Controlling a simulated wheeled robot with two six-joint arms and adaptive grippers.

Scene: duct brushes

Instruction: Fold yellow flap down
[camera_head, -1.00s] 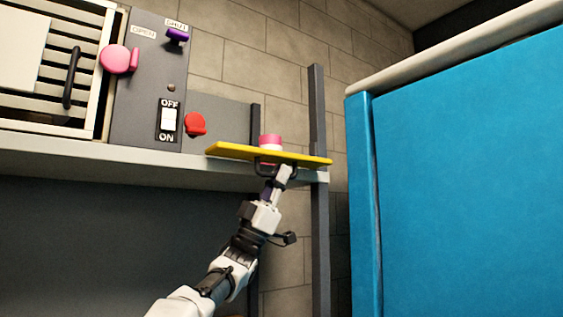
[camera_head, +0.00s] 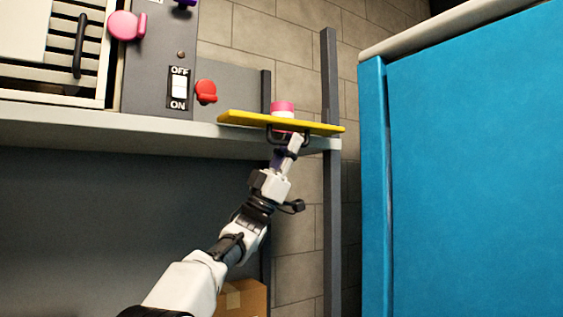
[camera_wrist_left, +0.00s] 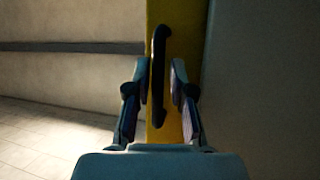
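The yellow flap (camera_head: 240,119) sticks out about level at the right end of the grey shelf, seen nearly edge-on in the head view. A black handle (camera_head: 270,137) hangs under it. My left gripper (camera_head: 291,146) is just below the flap at this handle. In the left wrist view the yellow flap (camera_wrist_left: 186,40) stands upright in the picture, and its black handle (camera_wrist_left: 159,75) lies between the fingers of my left gripper (camera_wrist_left: 160,82). The fingers look spread, with gaps on both sides of the handle. My right gripper is in neither view.
A pink and white object (camera_head: 283,108) shows just above the flap. A red knob (camera_head: 206,91) and an off/on switch (camera_head: 179,87) are left of it. A dark post (camera_head: 331,190) and a big blue cabinet (camera_head: 470,160) stand to the right. A cardboard box (camera_head: 243,298) is below.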

